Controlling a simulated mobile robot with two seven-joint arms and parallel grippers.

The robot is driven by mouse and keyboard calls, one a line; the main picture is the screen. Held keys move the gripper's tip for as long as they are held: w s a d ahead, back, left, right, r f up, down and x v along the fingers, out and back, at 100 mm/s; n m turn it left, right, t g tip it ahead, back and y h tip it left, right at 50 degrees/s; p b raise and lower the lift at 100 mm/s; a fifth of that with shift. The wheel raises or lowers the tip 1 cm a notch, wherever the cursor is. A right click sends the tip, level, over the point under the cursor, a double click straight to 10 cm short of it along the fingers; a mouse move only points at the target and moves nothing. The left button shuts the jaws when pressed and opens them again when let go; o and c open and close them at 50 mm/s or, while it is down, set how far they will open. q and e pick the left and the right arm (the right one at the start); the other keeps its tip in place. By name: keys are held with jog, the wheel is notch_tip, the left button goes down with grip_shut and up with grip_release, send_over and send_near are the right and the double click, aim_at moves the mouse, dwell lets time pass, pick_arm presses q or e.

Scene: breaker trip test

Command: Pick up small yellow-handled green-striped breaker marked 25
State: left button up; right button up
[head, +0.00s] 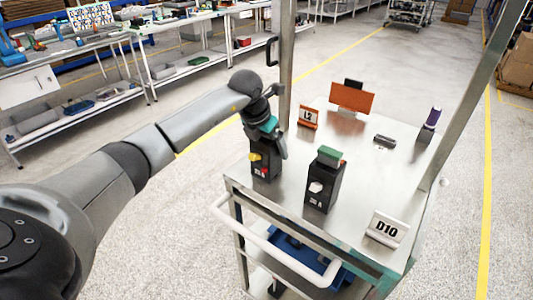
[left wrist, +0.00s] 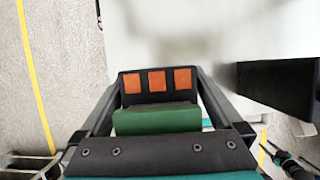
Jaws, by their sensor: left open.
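The small dark breaker (head: 262,169) with a yellow handle stands upright near the cart top's left edge; I cannot read its number. In the left wrist view, its black top (left wrist: 157,98) shows orange squares and a green stripe (left wrist: 157,120). My left gripper (head: 271,146) reaches down over this breaker and partly hides it. In the left wrist view, my left gripper (left wrist: 158,78) is open, with one finger on each side of the breaker's top. I cannot tell whether the fingers touch it. My right gripper is not in view.
A larger dark breaker (head: 324,185) with a white handle and green top stands close by on the right; it also shows in the left wrist view (left wrist: 282,86). A D10 sign (head: 386,229), L2 sign (head: 308,117), orange panel (head: 352,97) and metal posts are around.

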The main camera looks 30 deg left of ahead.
pick_arm(q)
grip_shut()
jog(key=shift+w+r, duration=0.1)
jog(key=shift+r, duration=0.05)
dwell(0.7)
